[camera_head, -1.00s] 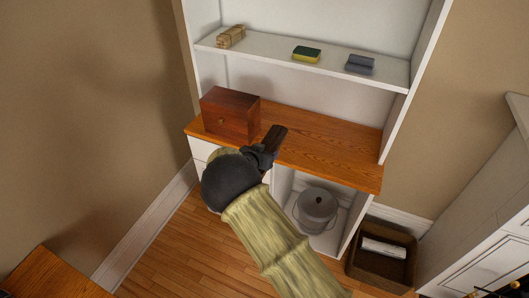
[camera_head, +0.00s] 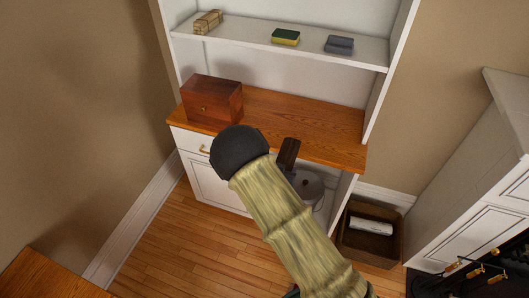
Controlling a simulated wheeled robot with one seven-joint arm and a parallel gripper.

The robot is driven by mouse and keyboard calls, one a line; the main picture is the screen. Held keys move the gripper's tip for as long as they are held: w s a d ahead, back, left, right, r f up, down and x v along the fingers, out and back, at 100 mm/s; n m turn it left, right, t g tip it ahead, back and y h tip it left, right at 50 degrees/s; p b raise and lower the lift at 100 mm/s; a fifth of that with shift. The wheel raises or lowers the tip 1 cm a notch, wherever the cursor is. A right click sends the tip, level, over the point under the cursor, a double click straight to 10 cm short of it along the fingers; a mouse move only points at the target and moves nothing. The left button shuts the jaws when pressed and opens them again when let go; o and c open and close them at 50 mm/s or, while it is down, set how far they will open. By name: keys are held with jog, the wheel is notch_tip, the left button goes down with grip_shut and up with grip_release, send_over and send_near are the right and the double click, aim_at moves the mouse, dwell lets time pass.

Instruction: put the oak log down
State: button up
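A dark brown piece, which looks like the oak log (camera_head: 288,153), sticks up beside my sleeved arm. In the picture it overlaps the front edge of the wooden counter (camera_head: 305,118) and the open compartment below. Its lower part is hidden by my arm. My gripper's fingers are hidden behind my arm, so the grip itself does not show. The log has no visible support under it and has moved along with my arm, so it appears held. Whether it touches the counter edge I cannot tell.
A reddish wooden box (camera_head: 212,98) stands on the counter's left; the right is clear. The shelf above holds a tan bundle (camera_head: 208,22), a sponge (camera_head: 285,37) and a grey item (camera_head: 339,45). A grey pot (camera_head: 308,187) sits below, a brown basket (camera_head: 370,236) to the right.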

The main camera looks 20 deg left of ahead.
jog(key=s+d+f, duration=0.3)
jog(key=d+f, duration=0.1)
jog(key=d, duration=0.4)
jog(key=s+d+f, duration=0.3)
jog(key=d+f, duration=0.1)
jog(key=d, duration=0.5)
jog(key=s+d+f, duration=0.4)
jog(key=d+f, duration=0.1)
jog(key=d, duration=0.3)
jog(key=shift+d+n+y, duration=0.3)
jog(key=shift+d, duration=0.1)
jog(key=shift+w+d, duration=0.1)
